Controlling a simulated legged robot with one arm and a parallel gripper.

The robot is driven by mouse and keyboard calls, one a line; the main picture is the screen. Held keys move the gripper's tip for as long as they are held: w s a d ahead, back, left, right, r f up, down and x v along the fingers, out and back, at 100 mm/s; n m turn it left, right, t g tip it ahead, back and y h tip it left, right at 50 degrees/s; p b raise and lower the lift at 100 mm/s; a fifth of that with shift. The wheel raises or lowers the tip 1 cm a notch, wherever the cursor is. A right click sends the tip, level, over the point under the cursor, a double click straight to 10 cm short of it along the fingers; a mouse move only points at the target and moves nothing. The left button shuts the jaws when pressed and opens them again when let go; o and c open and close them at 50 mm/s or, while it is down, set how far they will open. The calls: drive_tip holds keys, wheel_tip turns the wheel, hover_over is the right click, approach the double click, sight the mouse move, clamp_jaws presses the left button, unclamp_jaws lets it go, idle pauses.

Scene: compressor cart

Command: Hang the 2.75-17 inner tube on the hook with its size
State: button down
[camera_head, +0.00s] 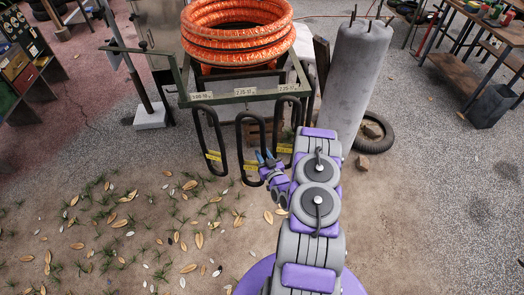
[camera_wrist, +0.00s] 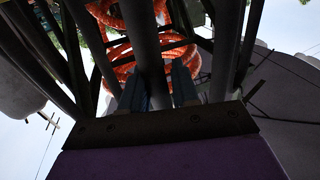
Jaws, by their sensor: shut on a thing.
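Three dark inner tubes with yellow tags show below the cart's front rail in the head view: a left one (camera_head: 200,135), a middle one (camera_head: 239,145) and a right one (camera_head: 276,125). The tag print is too small to read surely. White size plates sit above them: left (camera_head: 201,96), middle (camera_head: 245,91), right (camera_head: 288,87); the middle one seems to read 2.75-17. My gripper (camera_head: 266,157), with blue fingers, is at the middle tube's right strand and appears shut on it. In the wrist view a dark strand (camera_wrist: 150,50) runs between the fingers (camera_wrist: 158,88). The hooks are hardly visible.
Coiled orange hose (camera_head: 238,30) lies on top of the cart (camera_head: 180,75). A workbench (camera_head: 490,25) is at the far right. The leaf-strewn ground in front is open.

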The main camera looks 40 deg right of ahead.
drive_tip(key=shift+w+d+f+b, duration=0.1)
drive_tip(key=shift+w+d+b, duration=0.25)
drive_tip(key=shift+w, duration=0.25)
drive_tip(key=shift+w+d+f+b, duration=0.1)
drive_tip(key=shift+w+d+b, duration=0.1)
drive_tip(key=shift+w+d, duration=0.3)
drive_tip(key=w+d+f+b, duration=0.3)
drive_tip(key=w, duration=0.4)
drive_tip(key=shift+w+d+b, duration=0.15)
drive_tip(key=shift+d+b, duration=0.15)
drive_tip(key=shift+b, duration=0.05)
idle(0.5)
drive_tip(key=shift+f, duration=0.1)
idle(0.6)
